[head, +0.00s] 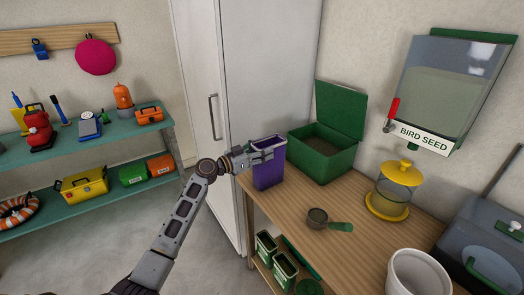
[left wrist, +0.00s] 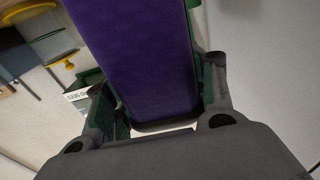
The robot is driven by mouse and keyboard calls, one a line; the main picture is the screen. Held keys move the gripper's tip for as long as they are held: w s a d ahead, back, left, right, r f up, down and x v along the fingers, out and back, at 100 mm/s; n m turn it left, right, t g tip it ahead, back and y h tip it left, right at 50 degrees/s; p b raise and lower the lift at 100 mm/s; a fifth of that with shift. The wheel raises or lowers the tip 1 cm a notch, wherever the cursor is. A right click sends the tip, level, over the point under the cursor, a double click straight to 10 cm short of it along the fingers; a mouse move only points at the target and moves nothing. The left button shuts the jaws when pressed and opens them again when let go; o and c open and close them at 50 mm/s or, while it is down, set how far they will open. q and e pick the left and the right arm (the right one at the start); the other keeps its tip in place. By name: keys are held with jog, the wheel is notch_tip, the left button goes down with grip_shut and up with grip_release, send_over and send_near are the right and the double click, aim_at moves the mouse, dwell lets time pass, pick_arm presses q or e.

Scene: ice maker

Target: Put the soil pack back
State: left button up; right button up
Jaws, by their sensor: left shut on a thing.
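The soil pack seems to be the purple, open-topped pack (head: 270,170) at the left end of the wooden counter, though I cannot read a label on it. My left gripper (head: 262,154) is shut on its upper part, coming from the left. In the left wrist view the purple side (left wrist: 150,60) fills the space between the two fingers (left wrist: 165,105). The pack is upright at the counter's edge; I cannot tell whether its base touches the wood. My right gripper is not in view.
A green bin (head: 322,153) with its lid raised stands just right of the pack. A scoop (head: 318,218), a yellow-topped feeder (head: 396,185) and a white bucket (head: 418,272) are on the counter (head: 355,240). A tall white cabinet (head: 240,70) stands behind; teal shelves (head: 80,150) are at left.

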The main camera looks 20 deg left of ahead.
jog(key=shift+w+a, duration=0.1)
pick_arm(q)
jog(key=o, duration=1.6)
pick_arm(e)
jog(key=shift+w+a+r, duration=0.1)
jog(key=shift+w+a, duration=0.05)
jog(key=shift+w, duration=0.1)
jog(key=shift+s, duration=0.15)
pick_arm(q)
jog(key=b+v, duration=0.1)
jog(key=v, duration=1.1)
jog(key=shift+b, duration=0.3)
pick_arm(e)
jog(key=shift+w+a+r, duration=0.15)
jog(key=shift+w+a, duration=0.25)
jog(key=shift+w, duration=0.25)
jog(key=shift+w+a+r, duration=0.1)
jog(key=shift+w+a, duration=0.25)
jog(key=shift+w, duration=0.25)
